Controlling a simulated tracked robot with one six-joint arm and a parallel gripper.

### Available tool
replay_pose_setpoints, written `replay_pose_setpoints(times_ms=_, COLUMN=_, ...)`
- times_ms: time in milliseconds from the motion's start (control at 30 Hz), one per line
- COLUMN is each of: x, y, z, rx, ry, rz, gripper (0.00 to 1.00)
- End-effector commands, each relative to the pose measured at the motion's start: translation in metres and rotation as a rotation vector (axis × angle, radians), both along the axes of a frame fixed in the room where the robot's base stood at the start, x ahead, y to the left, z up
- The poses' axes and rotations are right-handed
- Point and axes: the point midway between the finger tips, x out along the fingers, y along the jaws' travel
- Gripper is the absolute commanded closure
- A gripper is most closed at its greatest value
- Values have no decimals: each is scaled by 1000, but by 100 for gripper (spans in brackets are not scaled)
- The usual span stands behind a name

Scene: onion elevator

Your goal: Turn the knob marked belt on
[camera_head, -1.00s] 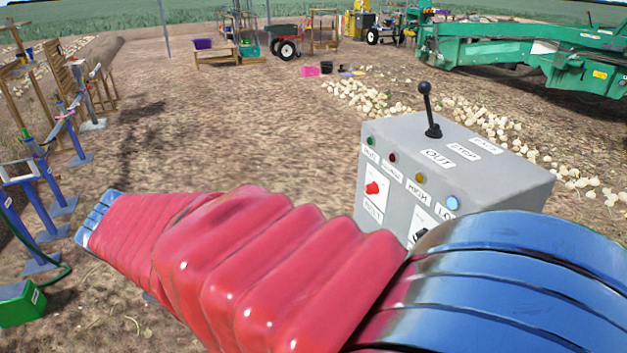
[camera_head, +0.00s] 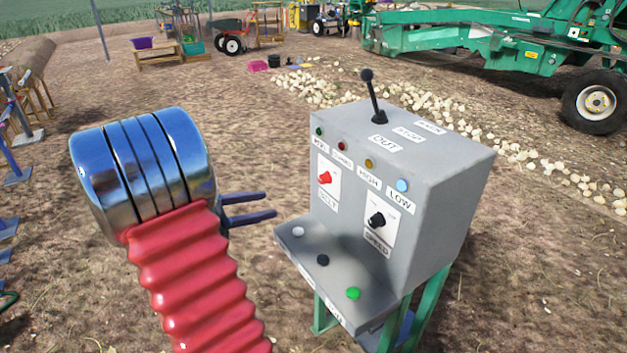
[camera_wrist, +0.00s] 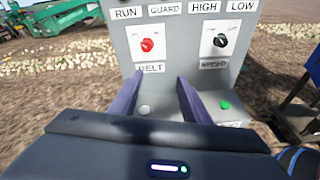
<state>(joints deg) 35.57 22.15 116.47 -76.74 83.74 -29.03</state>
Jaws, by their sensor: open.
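The red belt knob (camera_head: 325,178) sits on a white plate on the front of the grey control box (camera_head: 460,200), left of the black speed knob (camera_head: 376,219). In the wrist view the red knob (camera_wrist: 148,45) is above the label BELT (camera_wrist: 151,68), and the black knob (camera_wrist: 220,41) is to its right. My gripper (camera_head: 270,205) is open and empty, left of the box and apart from the red knob. In the wrist view its two fingers (camera_wrist: 156,88) point toward the panel, below the knobs.
A sloping shelf with white, black and green buttons (camera_head: 353,293) juts out below the knobs. A black lever (camera_head: 372,95) stands on top of the box. Onions (camera_head: 480,137) lie behind it, with a green machine (camera_head: 480,35) farther back. Bare soil lies left.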

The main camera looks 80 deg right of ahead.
Motion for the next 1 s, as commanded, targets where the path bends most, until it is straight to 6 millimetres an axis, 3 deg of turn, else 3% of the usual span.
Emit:
replay_pose_setpoints(times_ms=200, x=-11, y=-50, z=-16, rx=-22, ry=217, rz=14, gripper=57)
replay_pose_setpoints(times_ms=333, x=-15, y=-66, z=-21, rx=-31, ry=291, rz=22, gripper=57)
replay_pose_setpoints(times_ms=1000, x=-24, y=-81, z=-22, rx=-34, ry=317, rz=25, gripper=57)
